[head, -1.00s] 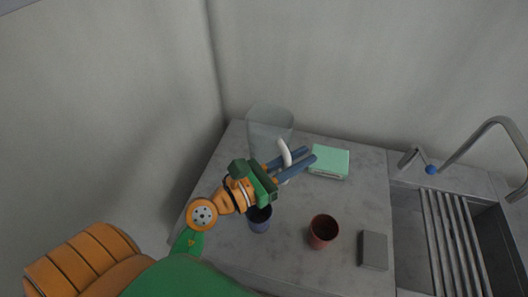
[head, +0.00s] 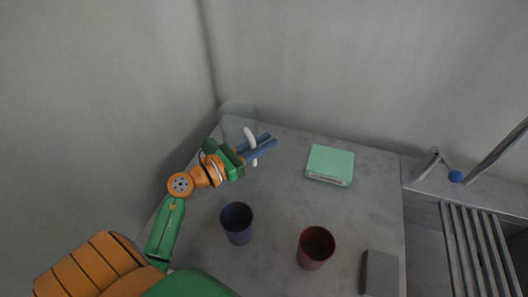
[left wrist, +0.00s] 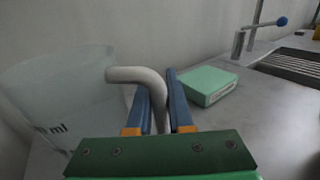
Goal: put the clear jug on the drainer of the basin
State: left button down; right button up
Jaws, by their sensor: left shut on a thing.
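The clear jug (head: 238,113) is at the back left corner of the marble counter, near the walls. Its see-through body is faint in the head view. In the left wrist view the jug (left wrist: 62,95) shows at left with "ml" print. My left gripper (head: 272,141) is shut on its white handle (left wrist: 150,78), which passes between the blue fingers. Whether the jug's base touches the counter cannot be told. The slatted drainer (head: 474,250) of the basin (head: 428,240) is at the far right; its slats (left wrist: 295,66) also show in the left wrist view. My right gripper is not seen.
A mint green box (head: 330,164) lies right of the jug. A blue cup (head: 237,223) and a red-brown cup (head: 315,247) stand nearer, with a grey block (head: 380,272) at the front right. A tap with a blue knob (head: 455,177) stands behind the basin. The counter's middle is clear.

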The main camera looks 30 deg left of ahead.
pick_arm(q)
jog(key=shift+s+a+f, duration=0.1)
jog(key=shift+s+f, duration=0.05)
jog(key=shift+f, duration=0.5)
jog(key=c, duration=1.2)
grip_release()
jog(key=shift+f, duration=0.1)
jog(key=o, duration=0.4)
